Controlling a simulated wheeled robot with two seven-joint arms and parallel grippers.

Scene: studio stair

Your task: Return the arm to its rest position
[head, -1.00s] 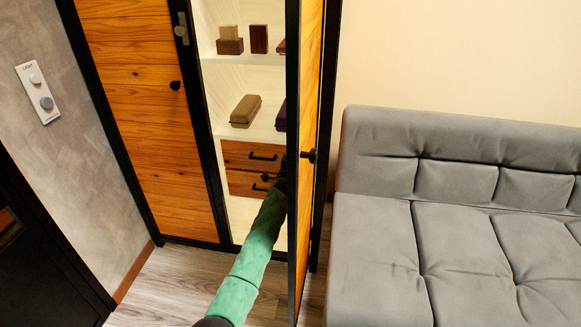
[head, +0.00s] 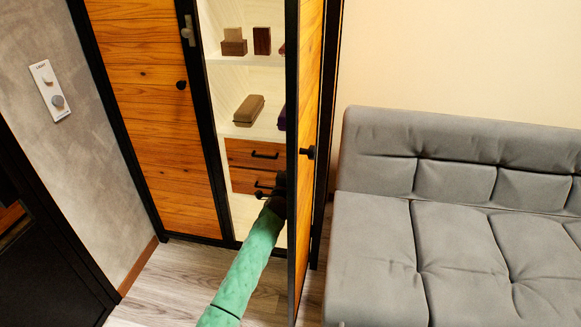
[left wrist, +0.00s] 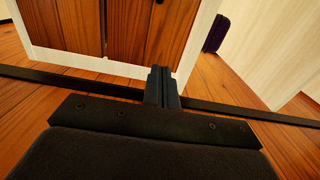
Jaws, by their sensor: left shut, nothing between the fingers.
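My left gripper (head: 272,191) is in front of the lower drawer of the open cabinet, at the end of my green arm. It is partly hidden by the edge of the open cabinet door (head: 309,90). In the left wrist view its two dark fingers (left wrist: 162,84) are together with nothing between them, in front of orange wooden fronts with pale edging. I cannot tell whether the fingers touch anything. My right gripper is not in view.
The open door stands close along the right of my arm. A closed door (head: 150,120) is to its left. Shelves above hold a brown case (head: 249,110) and small boxes (head: 234,46). Two drawers (head: 252,155) sit below. A grey sofa (head: 430,230) is at right.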

